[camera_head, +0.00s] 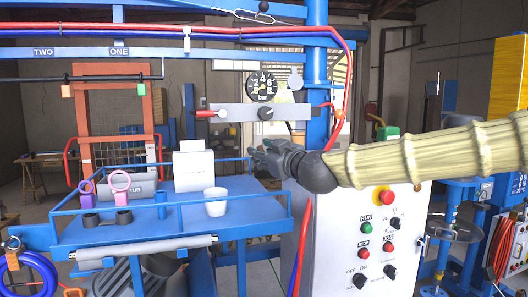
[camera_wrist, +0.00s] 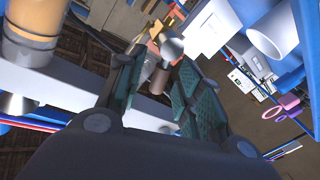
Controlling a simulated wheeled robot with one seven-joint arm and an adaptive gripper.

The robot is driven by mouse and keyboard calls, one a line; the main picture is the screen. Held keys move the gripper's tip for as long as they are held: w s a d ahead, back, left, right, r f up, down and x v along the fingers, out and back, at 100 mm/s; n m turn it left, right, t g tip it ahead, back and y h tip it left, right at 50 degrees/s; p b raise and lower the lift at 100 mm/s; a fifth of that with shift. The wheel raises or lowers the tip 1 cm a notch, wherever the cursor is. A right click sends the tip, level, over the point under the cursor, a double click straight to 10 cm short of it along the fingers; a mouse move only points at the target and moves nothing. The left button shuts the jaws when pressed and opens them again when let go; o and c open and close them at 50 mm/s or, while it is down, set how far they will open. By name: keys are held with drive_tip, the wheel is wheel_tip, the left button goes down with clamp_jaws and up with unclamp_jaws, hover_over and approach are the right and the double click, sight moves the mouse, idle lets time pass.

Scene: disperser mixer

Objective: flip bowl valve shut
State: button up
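My gripper (camera_head: 258,148) is in front of the blue frame, below the grey valve panel (camera_head: 235,113), with its fingers pointing left. A red-handled lever (camera_head: 205,113) sticks out at the panel's left end, and a black knob (camera_head: 265,113) sits on its front. No label shows which part is the bowl valve. In the wrist view my gripper (camera_wrist: 160,66) is open, its green-padded fingers apart. A grey ball-ended part with a brownish stem (camera_wrist: 158,78) shows between or beyond them; I cannot tell whether they touch it.
A pressure gauge (camera_head: 262,87) is above the panel. A blue railed tray (camera_head: 140,232) at lower left holds a white cup (camera_head: 215,202) and pink ring-handled pieces (camera_head: 121,183). A white control box (camera_head: 340,240) stands below my arm. Red hoses (camera_head: 349,75) run down the blue post.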

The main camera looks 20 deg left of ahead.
clamp_jaws()
drive_tip(key=shift+f+b, duration=0.1)
drive_tip(key=shift+b, duration=0.3)
drive_tip(key=shift+w+d+m+t+b, duration=0.1)
drive_tip(key=shift+d+m+t+b, duration=0.1)
drive_tip(key=shift+m+b, duration=0.75)
drive_tip(key=shift+w+d+m+t+b, duration=0.15)
drive_tip(key=shift+m+b, duration=0.5)
drive_tip(key=shift+b, duration=0.6)
drive_tip(key=shift+w+d+m+t+b, duration=0.1)
drive_tip(key=shift+d+m+b, duration=0.1)
drive_tip(key=shift+m+b, duration=0.75)
drive_tip(key=shift+r, duration=0.2)
